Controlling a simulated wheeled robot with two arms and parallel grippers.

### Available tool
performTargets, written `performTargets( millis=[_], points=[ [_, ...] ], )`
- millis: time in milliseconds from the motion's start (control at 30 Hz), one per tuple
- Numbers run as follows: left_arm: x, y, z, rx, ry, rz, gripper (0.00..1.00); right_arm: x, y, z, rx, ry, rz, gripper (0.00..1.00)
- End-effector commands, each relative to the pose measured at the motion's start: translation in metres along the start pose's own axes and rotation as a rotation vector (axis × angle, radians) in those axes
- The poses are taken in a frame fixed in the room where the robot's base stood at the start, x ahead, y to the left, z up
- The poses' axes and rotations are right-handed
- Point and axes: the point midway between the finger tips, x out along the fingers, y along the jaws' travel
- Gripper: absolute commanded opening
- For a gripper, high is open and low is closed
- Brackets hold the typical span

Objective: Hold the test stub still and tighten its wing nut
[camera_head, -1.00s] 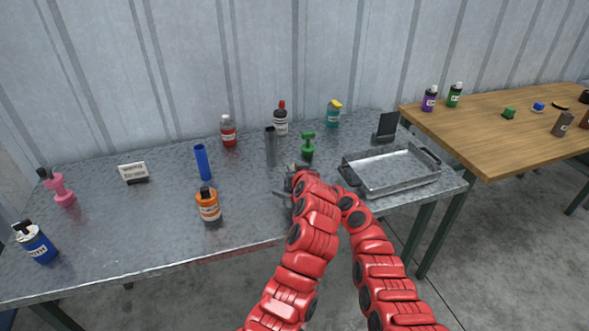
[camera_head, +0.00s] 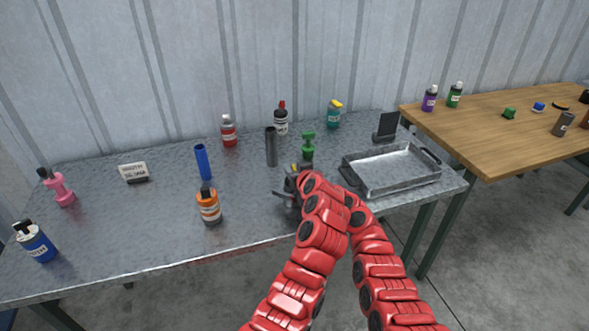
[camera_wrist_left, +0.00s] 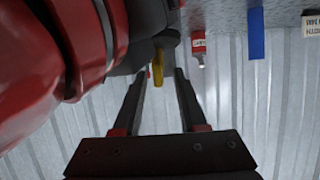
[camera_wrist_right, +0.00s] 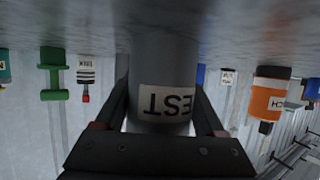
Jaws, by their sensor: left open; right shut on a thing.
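The test stub (camera_wrist_right: 163,65) is a grey cylinder with a white label. In the right wrist view it stands between the fingers of my right gripper (camera_wrist_right: 163,110), which is shut on it. The yellow wing nut (camera_wrist_left: 158,66) shows in the left wrist view between the fingertips of my left gripper (camera_wrist_left: 158,74), which is open around it. In the head view a small bit of the wing nut (camera_head: 294,167) shows above the dark grippers. The stub is mostly hidden there behind my grippers and red arms.
A metal tray (camera_head: 346,170) lies right of my arms. A dark grey tube (camera_head: 271,147) and a green object (camera_head: 308,146) stand close behind my grippers. An orange bottle (camera_head: 208,206) and a blue cylinder (camera_head: 203,162) are to the left.

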Motion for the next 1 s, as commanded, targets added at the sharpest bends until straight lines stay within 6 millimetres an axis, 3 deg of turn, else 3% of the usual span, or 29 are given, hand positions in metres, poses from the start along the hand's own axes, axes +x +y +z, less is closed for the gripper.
performTargets(
  millis=[267,700,1000],
  points=[
    [-0.017,0.001,0.0,-0.002,0.002,0.001,0.41,0.0,0.0,0.002,0.0,-0.002,0.0,0.08],
    [-0.103,0.001,0.0,-0.002,0.002,0.003,0.41,0.0,0.0,0.002,0.0,-0.002,0.0,0.08],
    [-0.121,0.0,0.0,-0.001,0.002,0.001,0.41,0.0,0.0,0.002,0.0,-0.002,0.0,0.08]
  ],
)
